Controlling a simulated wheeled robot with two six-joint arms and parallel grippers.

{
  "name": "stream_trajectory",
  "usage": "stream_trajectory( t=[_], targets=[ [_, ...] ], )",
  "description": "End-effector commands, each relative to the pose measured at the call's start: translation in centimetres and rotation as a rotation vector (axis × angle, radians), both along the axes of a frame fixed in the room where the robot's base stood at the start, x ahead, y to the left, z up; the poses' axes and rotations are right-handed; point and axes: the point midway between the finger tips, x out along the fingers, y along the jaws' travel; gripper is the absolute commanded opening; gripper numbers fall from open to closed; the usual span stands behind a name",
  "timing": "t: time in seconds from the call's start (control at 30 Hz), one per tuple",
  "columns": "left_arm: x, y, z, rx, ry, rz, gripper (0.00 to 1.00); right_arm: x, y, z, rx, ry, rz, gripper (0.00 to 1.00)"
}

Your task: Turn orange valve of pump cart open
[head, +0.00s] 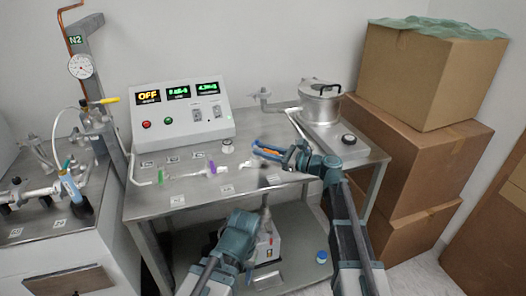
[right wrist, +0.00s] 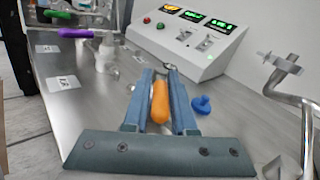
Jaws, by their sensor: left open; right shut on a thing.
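The orange valve handle (right wrist: 160,102) lies lengthwise between the two blue fingers of my right gripper (right wrist: 163,100) in the right wrist view. In the head view the right gripper (head: 270,150) reaches in from the right over the cart top, shut on the orange handle. The fingers hide much of the valve body. The pump cart (head: 150,210) is a grey metal table with pipework along its front. My left gripper (head: 243,218) is lower, in front of the cart, open and apart from the valve.
Purple (head: 212,167) and green (head: 160,177) valve handles sit left on the same line. A control box (head: 183,113) reading OFF stands behind. A metal pot (head: 321,102) stands at the right. A pump (head: 268,243) sits on the lower shelf. Cardboard boxes (head: 405,150) block the right side.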

Motion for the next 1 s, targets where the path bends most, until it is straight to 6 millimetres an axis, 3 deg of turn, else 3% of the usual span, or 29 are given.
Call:
stream_trajectory(
  t=[0.23,0.27,0.4,0.77,1.0],
  targets=[
    [0.0,0.0,0.0,0.000,0.000,0.000,0.48,0.2,-0.1,0.0,0.001,-0.001,-0.006,0.00],
    [0.0,0.0,0.0,0.000,0.000,0.000,0.48,0.2,-0.1,0.0,0.001,-0.001,-0.006,0.27],
    [0.0,0.0,0.0,0.000,0.000,0.000,0.48,0.1,-0.1,0.0,0.000,-0.001,-0.004,0.48],
    [0.0,0.0,0.0,0.000,0.000,0.000,0.48,-0.2,-0.5,0.0,0.001,0.000,-0.004,0.48],
    [0.0,0.0,0.0,0.000,0.000,0.000,0.48,-2.2,-4.4,0.0,0.000,0.000,-0.007,0.48]
  ],
)
